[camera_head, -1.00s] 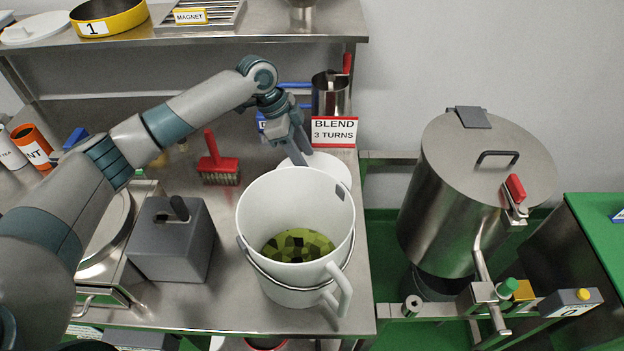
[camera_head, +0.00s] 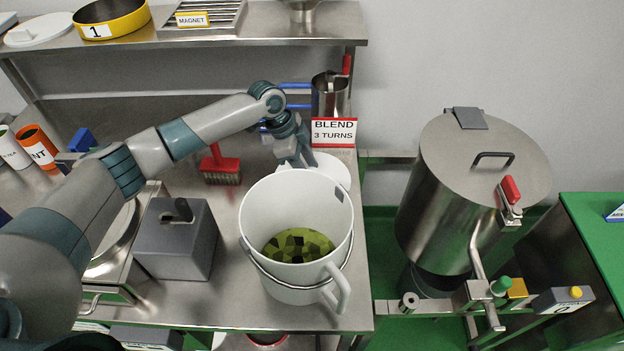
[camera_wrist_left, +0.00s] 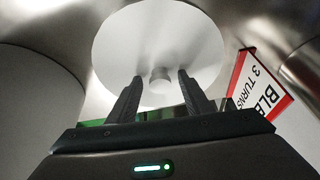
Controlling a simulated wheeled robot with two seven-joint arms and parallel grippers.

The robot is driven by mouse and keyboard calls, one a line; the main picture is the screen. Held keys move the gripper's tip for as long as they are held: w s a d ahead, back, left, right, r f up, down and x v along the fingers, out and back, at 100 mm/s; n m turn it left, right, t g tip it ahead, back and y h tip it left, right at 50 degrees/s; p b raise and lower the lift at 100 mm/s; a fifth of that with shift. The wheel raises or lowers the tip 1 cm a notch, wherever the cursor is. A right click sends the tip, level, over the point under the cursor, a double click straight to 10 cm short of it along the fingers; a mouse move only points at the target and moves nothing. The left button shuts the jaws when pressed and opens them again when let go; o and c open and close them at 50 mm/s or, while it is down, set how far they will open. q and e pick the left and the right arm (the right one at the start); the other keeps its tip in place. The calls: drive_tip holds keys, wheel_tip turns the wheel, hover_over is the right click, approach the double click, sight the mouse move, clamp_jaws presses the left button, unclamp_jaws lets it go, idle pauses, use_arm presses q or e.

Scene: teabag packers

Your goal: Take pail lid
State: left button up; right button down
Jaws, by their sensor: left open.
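The pail lid (camera_head: 331,167) is a flat white disc lying on the steel table behind the white pail (camera_head: 295,215). In the left wrist view the lid (camera_wrist_left: 122,62) shows a small round knob (camera_wrist_left: 160,78) at its middle. My left gripper (camera_head: 300,163) is over the lid's left part, with its fingers pointing down. In the wrist view its open fingers (camera_wrist_left: 160,82) stand on either side of the knob. I cannot tell whether they touch it. The pail hides the lid's near part. The pail stands upright, open, with green pieces inside. My right gripper is not in view.
A "BLEND 3 TURNS" sign (camera_head: 334,132) and a steel jug (camera_head: 330,96) stand behind the lid. A red brush (camera_head: 220,165) and a grey block with a handle (camera_head: 177,240) lie left of the pail. A steel drum (camera_head: 470,190) stands right of the table.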

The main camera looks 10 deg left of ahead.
use_arm(q)
drive_tip(key=shift+c, duration=0.7)
clamp_jaws()
drive_tip(key=shift+r, duration=0.1)
drive_tip(key=shift+w+r+b, duration=0.1)
drive_tip(key=shift+r+b, duration=0.2)
drive_tip(key=shift+r, duration=0.2)
wheel_tip(320, 180, up, 8)
drive_tip(key=shift+f+b, duration=0.25)
drive_tip(key=shift+b, duration=0.95)
drive_tip(key=shift+r, duration=0.7)
